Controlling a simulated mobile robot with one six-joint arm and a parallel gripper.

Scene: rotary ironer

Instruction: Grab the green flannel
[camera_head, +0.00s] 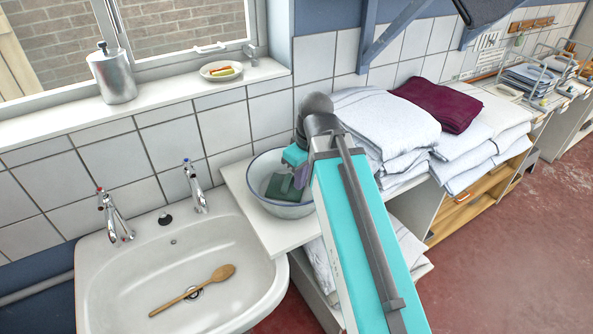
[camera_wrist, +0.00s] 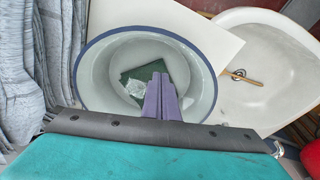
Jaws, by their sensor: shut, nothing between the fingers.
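The green flannel (camera_wrist: 140,76) is a dark green square lying inside a white enamel bowl with a blue rim (camera_wrist: 84,62). A pale, crumpled or glassy patch shows on part of it. In the head view the flannel (camera_head: 281,188) shows inside the bowl (camera_head: 292,211), partly hidden by my gripper. My gripper (camera_wrist: 161,82) is shut and empty, its fingers pointing down over the bowl at the flannel's right edge. I cannot tell whether the fingertips touch the flannel. In the head view my gripper (camera_head: 298,178) is at the bowl's right side.
A white sink (camera_head: 150,262) with a wooden spoon (camera_head: 195,290) is left of the bowl. Stacked white linens (camera_head: 385,125) and a folded maroon cloth (camera_head: 437,103) stand right. The bowl sits on a white counter (camera_head: 240,190). A soap dish (camera_head: 221,71) is on the sill.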

